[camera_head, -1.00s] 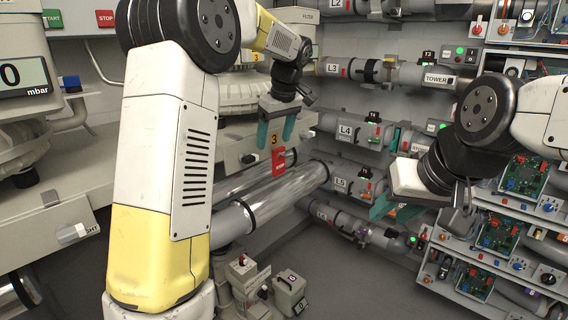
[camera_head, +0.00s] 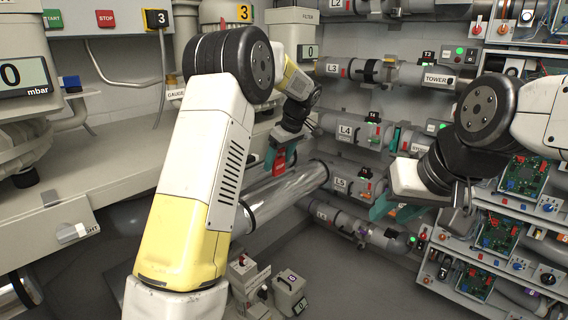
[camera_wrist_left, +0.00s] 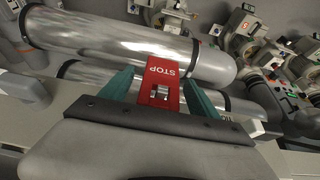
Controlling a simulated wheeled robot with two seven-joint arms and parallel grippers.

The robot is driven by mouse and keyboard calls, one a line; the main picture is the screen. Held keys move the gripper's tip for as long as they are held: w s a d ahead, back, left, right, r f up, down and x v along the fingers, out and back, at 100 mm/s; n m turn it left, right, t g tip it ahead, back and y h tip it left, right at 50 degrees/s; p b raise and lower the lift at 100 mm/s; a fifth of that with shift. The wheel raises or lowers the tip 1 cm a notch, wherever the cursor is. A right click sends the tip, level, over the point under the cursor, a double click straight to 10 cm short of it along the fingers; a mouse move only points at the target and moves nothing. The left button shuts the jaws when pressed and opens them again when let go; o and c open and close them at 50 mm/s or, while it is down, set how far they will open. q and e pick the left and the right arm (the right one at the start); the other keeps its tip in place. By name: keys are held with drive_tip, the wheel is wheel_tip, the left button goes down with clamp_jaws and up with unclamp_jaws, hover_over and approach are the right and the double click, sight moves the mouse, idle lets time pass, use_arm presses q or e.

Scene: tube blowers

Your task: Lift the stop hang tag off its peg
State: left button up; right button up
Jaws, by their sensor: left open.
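The red stop hang tag (camera_head: 279,162) hangs at the front edge of the left bench, below my left gripper (camera_head: 281,154). In the left wrist view the tag (camera_wrist_left: 163,70) reads STOP and lies between the two teal fingers of my left gripper (camera_wrist_left: 158,90). The fingers are apart, one on each side, with a gap to the tag. A small metal piece, seemingly the peg (camera_wrist_left: 158,92), shows at a slot in the tag. My right gripper (camera_head: 394,210) hangs at the right, away from the tag; its finger gap is not clear.
Large shiny pipes (camera_head: 285,195) run just below and beyond the tag. The bench (camera_head: 95,170) carries gauges and equipment at the left. Labelled tubes (camera_head: 345,132) line the back wall, and circuit-board shelves (camera_head: 500,235) stand at the right.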

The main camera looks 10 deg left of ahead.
use_arm(q)
drive_tip(key=c, duration=1.4)
drive_tip(key=shift+r, duration=0.15)
drive_tip(key=shift+r, duration=0.2)
drive_tip(key=s+d, duration=1)
drive_tip(key=d, duration=0.4)
drive_tip(key=shift+s+d, duration=0.3)
drive_tip(key=shift+r, duration=0.4)
drive_tip(key=shift+s+d, duration=0.1)
drive_tip(key=s+d, duration=0.4)
drive_tip(key=d, duration=0.1)
drive_tip(key=shift+d, duration=0.2)
idle(0.4)
